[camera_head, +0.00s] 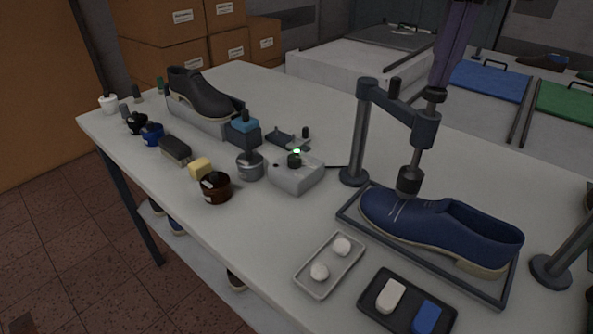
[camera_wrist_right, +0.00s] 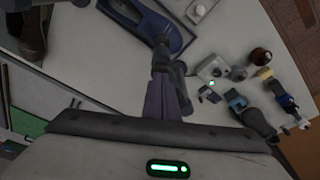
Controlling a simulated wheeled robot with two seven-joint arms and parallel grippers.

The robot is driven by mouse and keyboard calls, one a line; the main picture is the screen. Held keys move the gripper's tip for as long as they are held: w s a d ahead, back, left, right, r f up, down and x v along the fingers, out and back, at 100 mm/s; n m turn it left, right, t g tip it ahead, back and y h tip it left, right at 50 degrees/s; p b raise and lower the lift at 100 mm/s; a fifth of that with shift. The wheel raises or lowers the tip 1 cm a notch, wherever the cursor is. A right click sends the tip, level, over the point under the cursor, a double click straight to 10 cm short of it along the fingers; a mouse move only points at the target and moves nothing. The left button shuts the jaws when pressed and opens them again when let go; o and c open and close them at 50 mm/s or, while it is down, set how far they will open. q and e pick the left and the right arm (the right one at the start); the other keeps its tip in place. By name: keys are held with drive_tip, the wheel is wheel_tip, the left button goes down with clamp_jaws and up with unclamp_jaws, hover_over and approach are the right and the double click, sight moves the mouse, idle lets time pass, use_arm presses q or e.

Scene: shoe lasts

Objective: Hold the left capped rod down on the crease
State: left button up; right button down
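The navy blue shoe (camera_head: 455,228) lies in a dark frame on the table, with pale crease lines on its upper near the toe. The left capped rod (camera_head: 409,180) hangs from the arm of a grey post and its dark foot is at the shoe's upper, by the crease; I cannot tell how firmly it touches. My right gripper (camera_head: 437,88) comes down from above with its purple fingers together, tips at the rod's top knob. In the right wrist view the fingers (camera_wrist_right: 165,92) point at the rod, with the shoe (camera_wrist_right: 148,28) beyond. My left gripper is out of view.
A second post (camera_head: 553,270) stands at the right edge. In front are a tray with white balls (camera_head: 331,264) and a black tray (camera_head: 408,304). A grey device (camera_head: 296,175) with a green light, jars and a dark shoe (camera_head: 205,95) stand left. The table's back middle is clear.

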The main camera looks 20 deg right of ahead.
drive_tip(key=shift+s+f, duration=0.1)
drive_tip(key=shift+f, duration=0.2)
idle(0.6)
drive_tip(key=shift+p, duration=0.7)
idle(0.4)
drive_tip(key=shift+r, duration=0.15)
drive_tip(key=p+v, duration=0.1)
drive_tip(key=p, duration=0.1)
drive_tip(key=p+v, duration=0.1)
drive_tip(key=v, duration=0.1)
drive_tip(key=w+p+v, duration=0.1)
drive_tip(key=p+v, duration=0.1)
drive_tip(key=shift+d+r+p, duration=0.15)
drive_tip(key=shift+d+p, duration=0.1)
drive_tip(key=shift+p, duration=0.1)
idle(0.5)
